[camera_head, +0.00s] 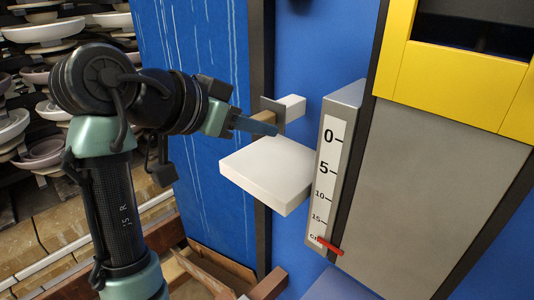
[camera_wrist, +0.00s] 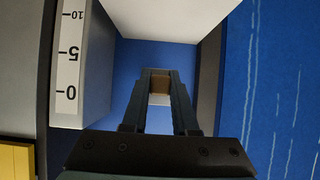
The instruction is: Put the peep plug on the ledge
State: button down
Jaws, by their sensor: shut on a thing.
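The ledge (camera_head: 262,172) is a thick white slab on the blue wall, left of the scale; its pale surface also shows at the top of the wrist view (camera_wrist: 160,15). My gripper (camera_head: 268,128) is near the ledge's back edge and looks a little above it. In the wrist view its fingers (camera_wrist: 160,75) are shut on a small tan block, which I take for the peep plug (camera_wrist: 160,86). A white block (camera_head: 292,106) with a grey plate shows by the fingertips in the head view; I cannot tell whether it belongs to the plug.
A grey box with a number scale (camera_head: 329,165) and red pointer stands close right of the ledge. A dark upright (camera_head: 262,60) runs behind the gripper. Shelves of pale dishes (camera_head: 40,32) are at far left. Wooden pieces (camera_head: 268,284) lie below.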

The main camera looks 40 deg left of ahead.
notch_tip(320, 180, down, 2)
jog(key=shift+s, duration=0.1)
jog(key=shift+f+p, duration=1)
jog(key=shift+f, duration=1.45)
jog(key=shift+f, duration=0.15)
jog(key=c, duration=0.7)
grip_release()
